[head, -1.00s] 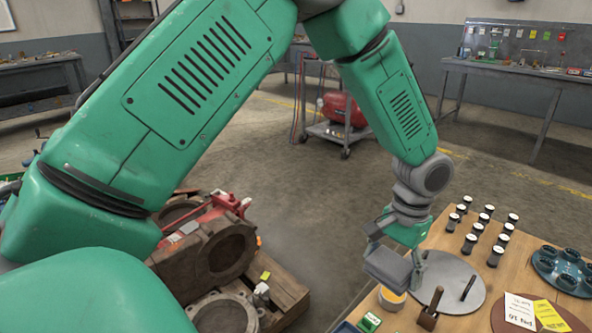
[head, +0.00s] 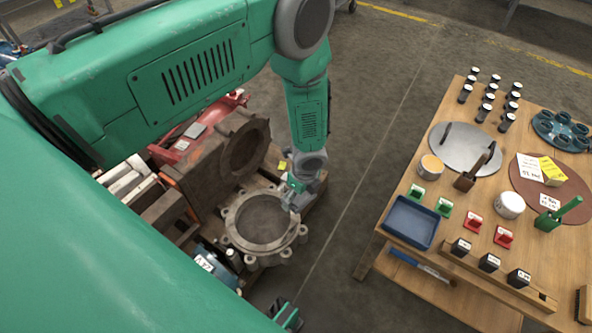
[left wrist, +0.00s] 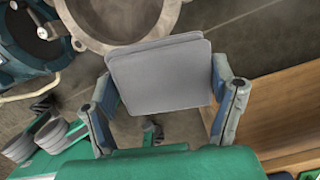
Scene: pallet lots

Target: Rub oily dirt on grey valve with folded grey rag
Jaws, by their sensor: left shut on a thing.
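My left gripper (head: 296,194) is shut on the folded grey rag (left wrist: 160,76), which shows as a flat, light grey pad between the fingers in the left wrist view. In the head view the gripper is over the right rim of the grey valve (head: 232,222), a round flanged body with bolt lugs lying open side up. The valve's rim also shows in the left wrist view (left wrist: 85,32), just beyond the rag. I cannot tell whether the rag touches it. No oily dirt can be made out.
A rusty brown valve (head: 212,157) stands behind the grey one. A blue labelled body (head: 212,268) is in front left. At right is a wooden table (head: 395,215) with a blue tray (head: 411,222), stamps and plates. Bare floor separates table and valves.

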